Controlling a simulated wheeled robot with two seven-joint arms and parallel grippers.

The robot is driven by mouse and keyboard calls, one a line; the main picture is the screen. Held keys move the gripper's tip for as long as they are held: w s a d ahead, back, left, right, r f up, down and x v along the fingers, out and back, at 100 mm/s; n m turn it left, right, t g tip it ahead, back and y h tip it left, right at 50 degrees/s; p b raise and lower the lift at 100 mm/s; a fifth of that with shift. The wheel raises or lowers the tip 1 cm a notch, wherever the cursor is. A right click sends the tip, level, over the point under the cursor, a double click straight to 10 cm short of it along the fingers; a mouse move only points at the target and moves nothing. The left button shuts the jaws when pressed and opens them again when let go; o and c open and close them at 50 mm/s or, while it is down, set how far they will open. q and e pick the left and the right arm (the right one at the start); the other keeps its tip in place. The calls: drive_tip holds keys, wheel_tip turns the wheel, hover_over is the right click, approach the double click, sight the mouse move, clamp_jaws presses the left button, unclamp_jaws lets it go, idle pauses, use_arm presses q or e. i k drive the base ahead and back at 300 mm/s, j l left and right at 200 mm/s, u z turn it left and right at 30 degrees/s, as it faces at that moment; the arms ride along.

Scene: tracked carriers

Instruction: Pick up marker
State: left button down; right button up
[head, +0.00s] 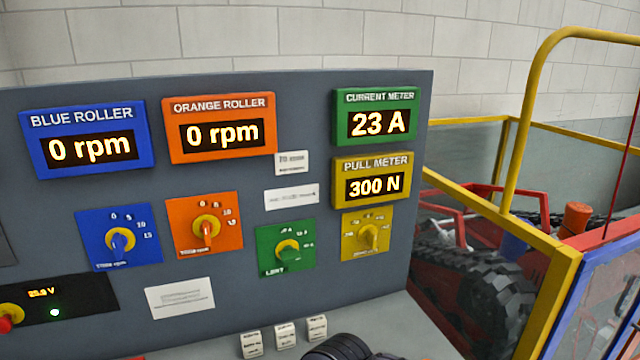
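I see no marker in the head view. No gripper finger of mine shows in this view. A black rounded part (338,348) is cut off by the bottom edge, and I cannot tell what it is.
A grey control panel has a blue roller display (88,139), an orange one (220,128), a current meter (376,117), a pull meter (372,180) and several knobs. Small labelled white pieces (285,335) are on the grey ledge. A yellow-framed enclosure (545,290) with a tracked machine (480,285) stands right.

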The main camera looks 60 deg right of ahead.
sight(285, 335)
drive_tip(key=z, duration=2.2)
drive_tip(key=k+l, duration=0.05)
